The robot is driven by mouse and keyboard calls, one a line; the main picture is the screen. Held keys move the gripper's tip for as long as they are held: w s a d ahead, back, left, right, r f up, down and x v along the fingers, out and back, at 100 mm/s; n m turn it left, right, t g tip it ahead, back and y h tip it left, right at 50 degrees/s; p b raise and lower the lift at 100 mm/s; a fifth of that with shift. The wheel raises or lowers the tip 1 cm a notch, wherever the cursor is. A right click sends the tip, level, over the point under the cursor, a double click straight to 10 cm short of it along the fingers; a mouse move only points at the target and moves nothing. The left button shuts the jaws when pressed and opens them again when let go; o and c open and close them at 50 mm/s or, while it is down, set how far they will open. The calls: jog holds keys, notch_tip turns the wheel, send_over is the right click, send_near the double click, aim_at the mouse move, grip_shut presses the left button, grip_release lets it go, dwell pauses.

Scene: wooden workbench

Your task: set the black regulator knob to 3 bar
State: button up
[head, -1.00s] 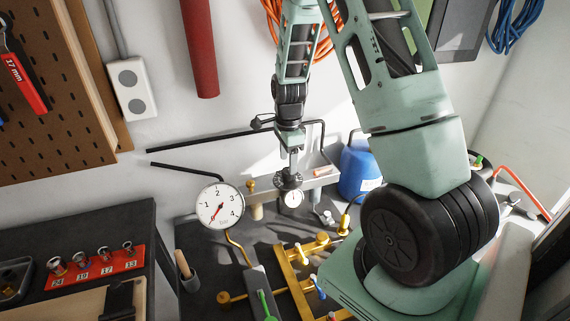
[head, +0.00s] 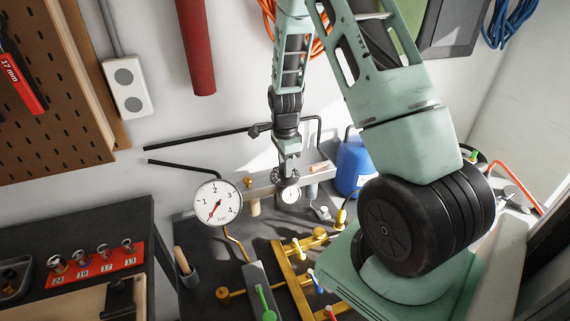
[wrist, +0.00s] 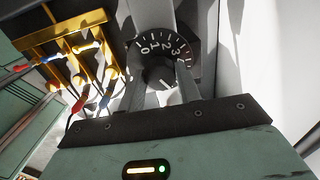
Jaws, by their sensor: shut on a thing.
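My gripper (wrist: 160,80) is shut on the knob, one grey finger on each side. A short white mark shows on the knob, but its exact setting is hard to tell. In the head view, my gripper (head: 289,172) hides part of the knob (head: 288,184). The large round gauge (head: 228,198), marked in bar, has its red needle pointing to the lower left, below the 1.
A yellow pipe manifold (head: 287,270) with several valves lies in front. A blue container (head: 352,168) stands to the right. Black pipes (head: 195,140) run along the wall.

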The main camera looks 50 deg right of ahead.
jog(key=shift+n, duration=0.3)
jog(key=n+b, duration=0.2)
jog(key=n, duration=0.2)
jog(key=shift+f, duration=0.1)
jog(key=n+b, duration=0.1)
jog(key=n, duration=0.3)
jog(key=shift+n, duration=0.4)
jog(key=n+b, duration=0.1)
jog(key=n, duration=0.3)
jog(key=shift+n, duration=0.3)
jog(key=shift+n+b, duration=0.45)
jog(key=shift+n, duration=1.45)
jog(key=o, duration=1)
jog(key=shift+c, duration=0.2)
jog(key=shift+r, duration=0.2)
